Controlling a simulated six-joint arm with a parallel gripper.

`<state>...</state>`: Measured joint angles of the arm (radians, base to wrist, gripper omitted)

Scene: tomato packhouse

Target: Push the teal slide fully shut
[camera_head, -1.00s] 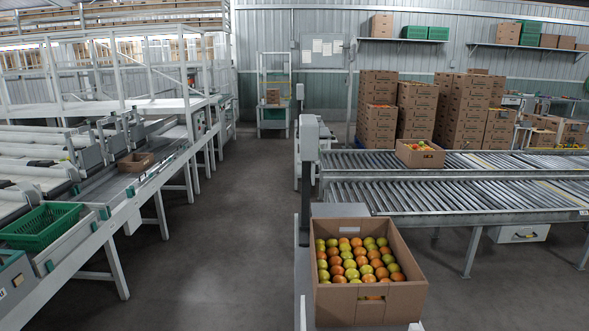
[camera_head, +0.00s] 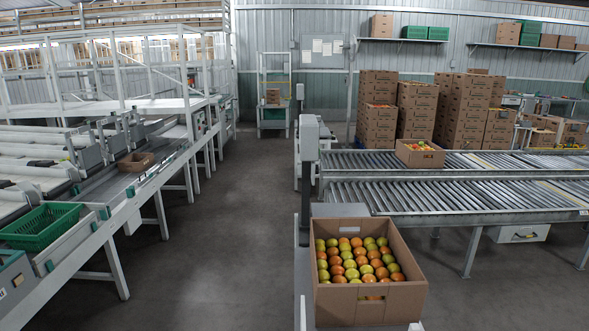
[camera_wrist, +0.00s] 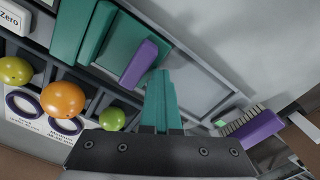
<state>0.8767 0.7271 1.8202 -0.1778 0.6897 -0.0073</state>
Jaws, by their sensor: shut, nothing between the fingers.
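The teal slide (camera_wrist: 119,40) shows in the upper middle of the wrist view, a flat teal panel in a grey frame. A purple block like a handle (camera_wrist: 138,64) stands on it. My gripper (camera_wrist: 160,76) points up the wrist view from the bottom, its teal fingers shut and empty. The fingertips are close to the lower right of the purple block; I cannot tell if they touch it. How far the slide is open is not clear. Neither the slide nor my gripper shows in the head view.
In the wrist view, several tomatoes (camera_wrist: 63,99) sit in a dark rack at the left, and a purple brush (camera_wrist: 256,129) lies at the right. In the head view, a carton of tomatoes (camera_head: 369,311) stands in front, roller conveyors (camera_head: 450,199) behind it. The central aisle is clear.

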